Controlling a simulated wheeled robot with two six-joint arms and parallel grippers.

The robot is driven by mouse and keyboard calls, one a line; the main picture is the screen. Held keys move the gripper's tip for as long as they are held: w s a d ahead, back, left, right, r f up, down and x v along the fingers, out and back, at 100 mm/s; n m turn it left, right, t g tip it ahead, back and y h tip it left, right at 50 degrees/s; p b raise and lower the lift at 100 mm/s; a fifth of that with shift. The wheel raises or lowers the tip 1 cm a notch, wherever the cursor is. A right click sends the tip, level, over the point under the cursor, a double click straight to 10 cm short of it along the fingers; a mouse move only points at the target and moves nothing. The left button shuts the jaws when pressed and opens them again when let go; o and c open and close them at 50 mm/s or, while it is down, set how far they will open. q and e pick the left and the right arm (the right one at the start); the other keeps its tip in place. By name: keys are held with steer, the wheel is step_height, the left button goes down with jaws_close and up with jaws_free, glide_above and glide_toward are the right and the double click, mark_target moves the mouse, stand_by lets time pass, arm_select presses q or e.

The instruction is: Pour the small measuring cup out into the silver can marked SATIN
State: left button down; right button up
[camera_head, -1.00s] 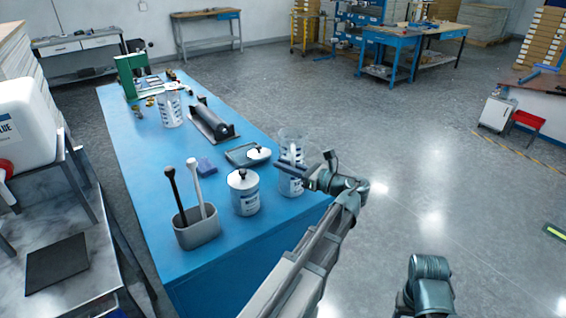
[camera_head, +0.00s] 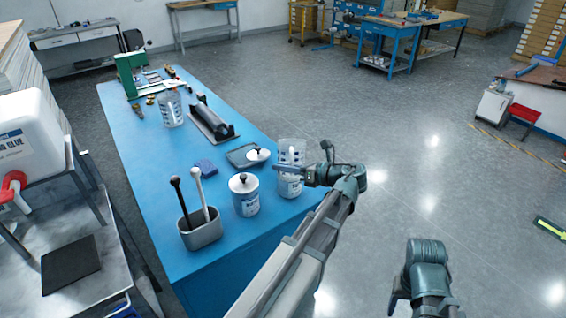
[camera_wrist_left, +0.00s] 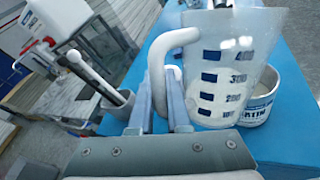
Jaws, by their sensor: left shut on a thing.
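My left gripper (camera_wrist_left: 176,108) is shut on the handle of a clear measuring cup (camera_wrist_left: 225,62) with blue graduation marks. The cup looks close to upright; its contents are hard to make out. In the head view the cup (camera_head: 291,150) is at the table's right edge, beside the left gripper (camera_head: 308,175). An open can (camera_head: 289,188) shows just below the cup there. In the left wrist view this can (camera_wrist_left: 262,104) is partly hidden behind the cup, and its partly covered label seems to end in "TIN".
A lidded can (camera_head: 245,196) and a grey holder (camera_head: 203,235) with two upright tools stand left of the open can. A tray (camera_head: 236,155) with a loose lid (camera_head: 258,154), a blue sponge (camera_head: 205,166), a roller (camera_head: 212,120) and another measuring cup (camera_head: 171,110) are farther back.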

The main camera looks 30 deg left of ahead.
arm_select(q)
steer(key=m+h+p, duration=0.1)
steer(key=r+m+g+p, duration=0.1)
steer(key=p, duration=0.1)
steer(key=shift+w+a+h, duration=0.1)
steer(key=shift+w+h, duration=0.05)
steer(key=shift+h, duration=0.25)
steer(key=shift+f+p, duration=0.1)
steer(key=shift+p, duration=0.25)
steer(key=shift+w+a+f+m+g+h, duration=0.15)
steer(key=shift+w+m+g+h, duration=0.15)
steer(key=shift+m+g, duration=0.15)
steer(key=shift+f+m, duration=0.25)
stand_by(0.8)
